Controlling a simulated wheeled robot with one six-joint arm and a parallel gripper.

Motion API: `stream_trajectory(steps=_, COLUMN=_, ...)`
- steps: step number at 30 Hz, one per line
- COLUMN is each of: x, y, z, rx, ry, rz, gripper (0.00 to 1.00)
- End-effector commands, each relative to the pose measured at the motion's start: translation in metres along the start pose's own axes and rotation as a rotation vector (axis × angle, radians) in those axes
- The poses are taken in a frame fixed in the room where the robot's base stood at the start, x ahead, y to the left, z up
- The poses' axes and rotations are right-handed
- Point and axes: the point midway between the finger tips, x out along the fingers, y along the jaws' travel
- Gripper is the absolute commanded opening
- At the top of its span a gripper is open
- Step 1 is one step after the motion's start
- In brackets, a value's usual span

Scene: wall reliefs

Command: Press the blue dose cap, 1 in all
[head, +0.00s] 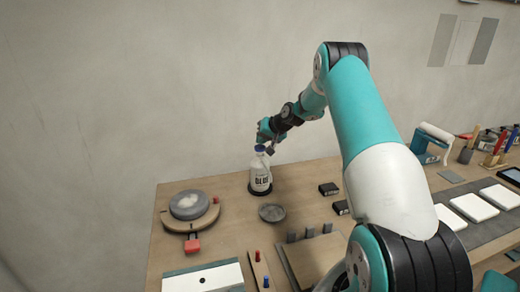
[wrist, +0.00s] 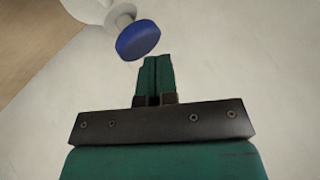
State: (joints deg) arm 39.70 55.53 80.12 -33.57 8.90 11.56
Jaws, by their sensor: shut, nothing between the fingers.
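The blue dose cap (wrist: 138,40) shows in the wrist view as a round disc on a white neck, at the upper left of my fingertips. In the head view the blue cap (head: 260,148) tops a white bottle (head: 261,170) with a dark printed label, upright on a dark round base. My gripper (wrist: 158,62) is shut with nothing between its fingers. Its tips appear beside the cap in the wrist view, with a small gap in the picture. In the head view my gripper (head: 270,150) is at the bottle's top, partly hidden by the wrist; I cannot tell its exact height over the cap.
On the wooden table (head: 170,252) a round grey dish (head: 272,212) stands in front of the bottle. A turntable-like stand (head: 190,205) is at the left. Small black boxes (head: 329,188) lie to the right. The wall (head: 130,90) is close behind.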

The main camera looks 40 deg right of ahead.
Motion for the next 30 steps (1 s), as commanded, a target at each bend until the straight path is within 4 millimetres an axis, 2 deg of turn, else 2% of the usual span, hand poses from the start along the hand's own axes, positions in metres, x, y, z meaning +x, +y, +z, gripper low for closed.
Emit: stream_trajectory(steps=30, x=0.0061, y=0.0045, z=0.0045, rx=0.000, ry=0.000, rz=0.000, gripper=0.00)
